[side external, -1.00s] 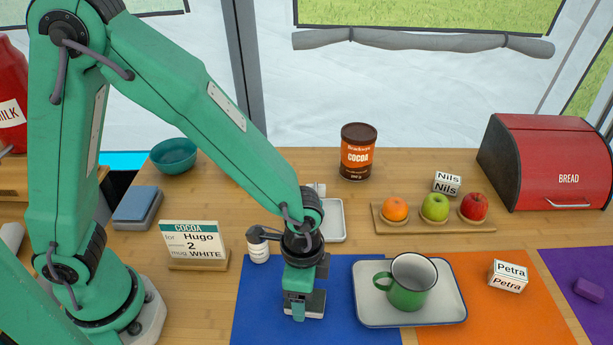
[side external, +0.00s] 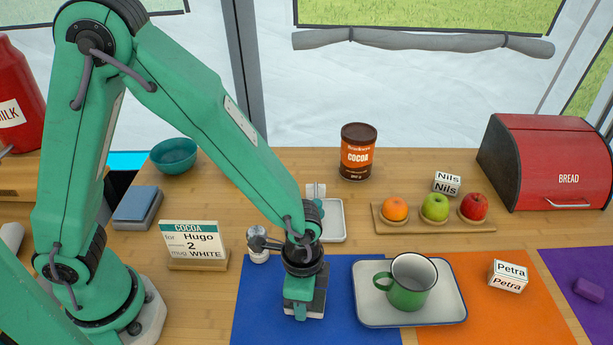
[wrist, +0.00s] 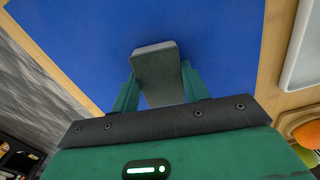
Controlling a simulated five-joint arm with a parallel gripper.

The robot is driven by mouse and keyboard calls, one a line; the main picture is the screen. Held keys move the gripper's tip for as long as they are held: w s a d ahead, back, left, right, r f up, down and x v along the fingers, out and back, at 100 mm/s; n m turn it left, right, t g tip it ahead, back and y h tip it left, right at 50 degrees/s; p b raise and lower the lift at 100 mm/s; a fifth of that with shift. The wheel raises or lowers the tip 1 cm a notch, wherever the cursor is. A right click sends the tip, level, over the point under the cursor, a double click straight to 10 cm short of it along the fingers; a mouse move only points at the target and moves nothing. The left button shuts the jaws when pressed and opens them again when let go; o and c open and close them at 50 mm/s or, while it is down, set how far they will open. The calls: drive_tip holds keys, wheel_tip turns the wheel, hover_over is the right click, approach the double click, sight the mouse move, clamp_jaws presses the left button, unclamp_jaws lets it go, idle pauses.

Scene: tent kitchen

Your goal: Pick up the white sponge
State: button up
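A small block with a dark grey top (wrist: 157,72) lies on the blue mat (wrist: 90,40). A pale lower edge shows in the side view (side external: 311,315), so I take it to be the white sponge, though little white is visible. My gripper (side external: 300,312) points down at the blue mat with its fingers low around the block, partly hiding it. In the wrist view the fingers of my gripper (wrist: 158,82) stand on either side of the block. A firm grip is not visible.
A white tray (side external: 456,313) with a green mug (side external: 408,290) stands close to the right. A small bottle (side external: 258,255) and the COCOA order card (side external: 194,241) are to the left. A small white tray (side external: 333,232) lies behind my gripper.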

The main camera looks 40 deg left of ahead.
drive_tip(key=c, duration=0.3)
drive_tip(key=shift+r, duration=0.15)
drive_tip(key=shift+c, duration=0.2)
drive_tip(key=shift+r, duration=0.8)
drive_tip(key=r, duration=0.2)
drive_tip(key=shift+s+d+r, duration=0.2)
drive_tip(key=shift+s+r, duration=0.2)
drive_tip(key=s+d+r, duration=0.4)
drive_tip(key=s+r, duration=0.2)
drive_tip(key=s, duration=0.4)
drive_tip(key=shift+r, duration=0.2)
